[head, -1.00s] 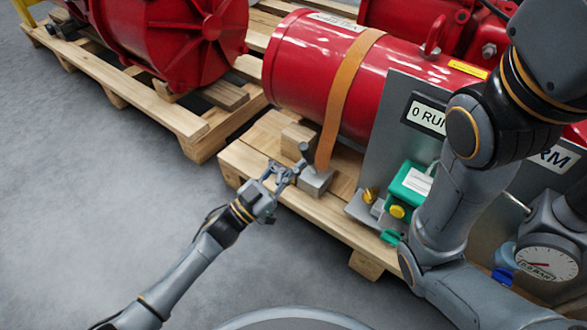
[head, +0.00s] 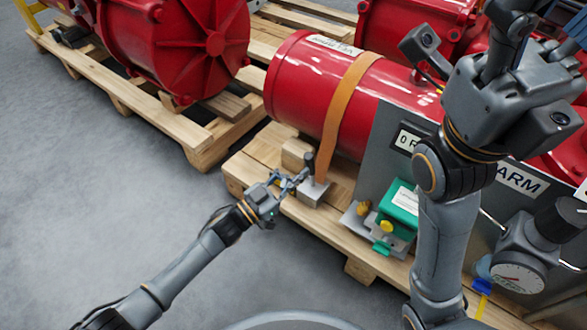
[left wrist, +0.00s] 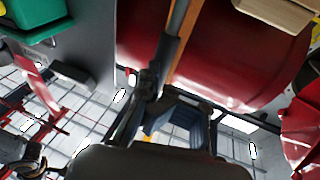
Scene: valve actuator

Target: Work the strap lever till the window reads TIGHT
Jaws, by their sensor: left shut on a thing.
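The orange strap (head: 346,105) runs over the red cylinder (head: 303,85) down to a small grey metal block (head: 312,193) on the pallet. A short dark-tipped lever (head: 309,161) stands nearly upright at this block. My left gripper (head: 293,182) is shut on the lever, coming in from the left. In the left wrist view the dark lever (left wrist: 169,62) runs up from the fingers beside the strap (left wrist: 186,42). No window reading is legible at the block. My right gripper (head: 508,60) is raised at the upper right; its finger state is unclear.
A grey panel (head: 383,140) with a partly hidden label and an ARM label stands right of the strap. A green box (head: 401,203) and a dial gauge (head: 520,278) are on its front side. Another red actuator stands on the left pallet (head: 185,135). Grey floor (head: 110,190) is clear.

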